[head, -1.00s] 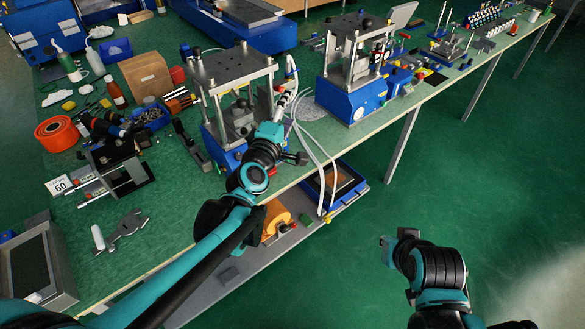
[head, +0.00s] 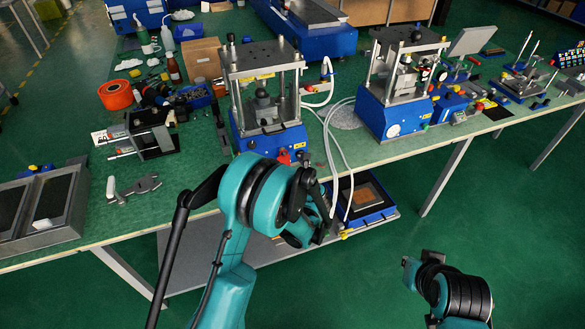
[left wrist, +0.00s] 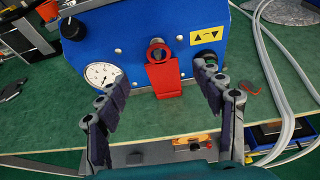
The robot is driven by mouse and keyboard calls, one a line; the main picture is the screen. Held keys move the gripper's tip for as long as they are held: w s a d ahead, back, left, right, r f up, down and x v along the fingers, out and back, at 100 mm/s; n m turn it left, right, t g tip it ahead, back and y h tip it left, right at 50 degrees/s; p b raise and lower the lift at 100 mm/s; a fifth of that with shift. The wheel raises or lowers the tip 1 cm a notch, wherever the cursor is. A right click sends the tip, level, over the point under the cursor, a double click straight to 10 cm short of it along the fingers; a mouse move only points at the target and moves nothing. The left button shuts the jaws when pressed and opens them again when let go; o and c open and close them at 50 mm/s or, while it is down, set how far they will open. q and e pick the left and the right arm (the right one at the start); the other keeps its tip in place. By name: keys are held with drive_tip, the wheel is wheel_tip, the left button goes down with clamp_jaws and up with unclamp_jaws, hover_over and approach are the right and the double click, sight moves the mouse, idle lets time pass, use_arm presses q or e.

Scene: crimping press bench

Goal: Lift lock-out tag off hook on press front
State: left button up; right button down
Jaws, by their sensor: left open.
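The red lock-out tag (left wrist: 164,77) hangs from a round metal hook (left wrist: 157,46) on the blue front of the press (left wrist: 120,50) in the left wrist view. A red patch at the press front in the head view (head: 284,157) looks like the same tag. My left gripper (left wrist: 158,82) is open and empty, with one finger to each side of the tag and apart from it. In the head view my left wrist hides much of this gripper. My right gripper (head: 420,262) is away from the bench at the lower right, and its jaws are unclear.
A dial gauge (left wrist: 102,75) and a black knob (left wrist: 72,28) sit left of the tag, and a yellow label (left wrist: 207,40) right of it. White hoses (head: 331,140) run down at the right. A second press (head: 395,115) stands further right.

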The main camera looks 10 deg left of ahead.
sight(285, 157)
use_arm(q)
drive_tip(key=b+x, duration=0.1)
drive_tip(key=x, duration=0.4)
drive_tip(key=shift+d, duration=0.1)
drive_tip(key=c, duration=1.2)
drive_tip(key=shift+c, duration=0.2)
drive_tip(key=shift+r, duration=0.2)
drive_tip(key=shift+r, duration=0.4)
drive_tip(key=shift+s+d, duration=0.15)
drive_tip(key=shift+s, duration=0.05)
